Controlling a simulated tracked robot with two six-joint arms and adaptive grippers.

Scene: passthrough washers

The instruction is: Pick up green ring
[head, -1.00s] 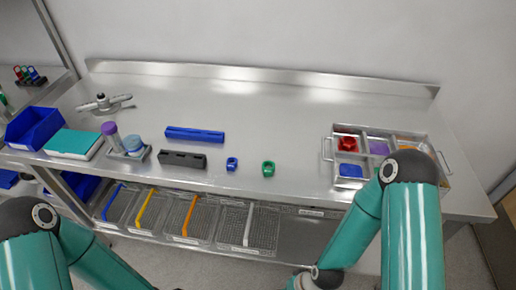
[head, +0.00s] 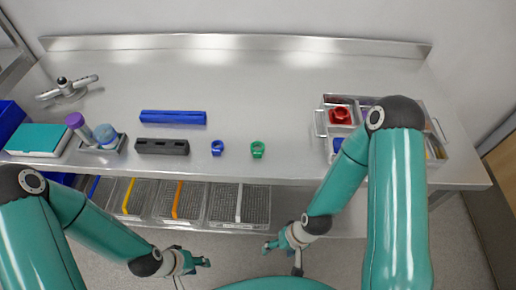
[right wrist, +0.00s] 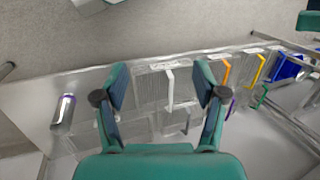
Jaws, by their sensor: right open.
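The green ring (head: 257,149) stands on the steel table near its front edge, right of the blue ring (head: 217,147). My right gripper (head: 283,246) is below and in front of the table edge, apart from the ring. In the right wrist view my right gripper (right wrist: 162,100) is open and empty, with the lower shelf's baskets beyond its fingers; the green ring does not show there. My left gripper (head: 192,262) is low in front of the table, to the left; its fingers are too small to judge.
A blue bar (head: 173,117) and a black block (head: 162,147) lie left of the rings. A metal tray (head: 320,122) with coloured parts stands at the right, partly behind my right arm. Wire baskets (head: 240,205) fill the shelf below. The table's middle is clear.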

